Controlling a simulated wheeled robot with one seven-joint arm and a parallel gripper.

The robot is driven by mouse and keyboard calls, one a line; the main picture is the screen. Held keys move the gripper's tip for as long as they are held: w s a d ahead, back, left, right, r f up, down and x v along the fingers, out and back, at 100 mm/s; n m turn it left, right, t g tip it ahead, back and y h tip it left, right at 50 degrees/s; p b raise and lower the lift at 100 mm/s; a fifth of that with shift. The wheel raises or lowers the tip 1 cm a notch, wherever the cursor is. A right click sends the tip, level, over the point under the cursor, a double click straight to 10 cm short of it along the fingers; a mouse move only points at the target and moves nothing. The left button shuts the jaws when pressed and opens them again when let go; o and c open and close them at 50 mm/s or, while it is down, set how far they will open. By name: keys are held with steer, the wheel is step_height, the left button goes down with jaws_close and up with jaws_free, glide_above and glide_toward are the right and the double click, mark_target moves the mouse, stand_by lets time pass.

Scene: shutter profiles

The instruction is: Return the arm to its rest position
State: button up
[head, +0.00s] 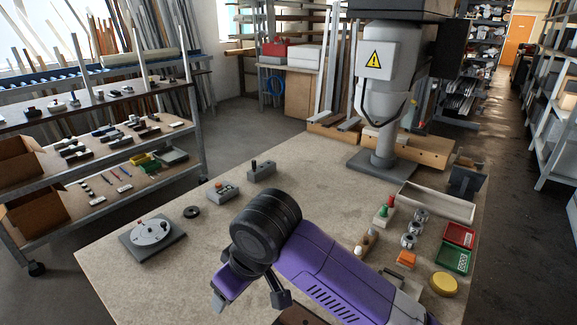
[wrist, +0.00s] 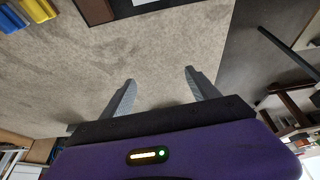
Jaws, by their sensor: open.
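My purple arm (head: 325,270) reaches in from the bottom of the head view, with a thick black joint (head: 265,232) over the front of the worktable (head: 330,170). In the wrist view my gripper (wrist: 160,82) is open. Its two grey fingers stand wide apart with nothing between them. In the head view the gripper end is partly hidden around the joint, and its fingertips cannot be made out clearly.
A grey disc fixture (head: 152,232), a black ring (head: 191,212) and small control boxes (head: 223,191) stand left of my arm. A white press-like column (head: 388,90) stands behind. The table's middle is clear.

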steer(key=a+r+m+t+y, duration=0.2)
steer(key=a+r+t+y, duration=0.3)
steer(key=a+r+y, duration=0.2)
steer(key=s+d+f+m+t+h, duration=0.15)
steer(key=s+d+m+t, duration=0.3)
steer(key=d, duration=0.55)
steer(key=s+d+m+t+h, duration=0.3)
steer(key=d+m+t, duration=0.25)
steer(key=d, duration=0.35)
steer(key=s+d+f+g+h, duration=0.1)
steer(key=s+d+f+h, duration=0.1)
steer(key=s+d, duration=0.4)
steer(key=s+d+f+g+h+b, duration=0.1)
steer(key=s+d+f, duration=0.3)
steer(key=s, duration=1)
steer(key=s+d+f+n+g+h, duration=0.1)
steer(key=s+d+f+h, duration=0.2)
steer(key=s+d, duration=0.5)
steer(key=shift+s+d+f+b, duration=0.3)
steer(key=shift+s+f, duration=0.3)
steer(key=shift+s, duration=0.3)
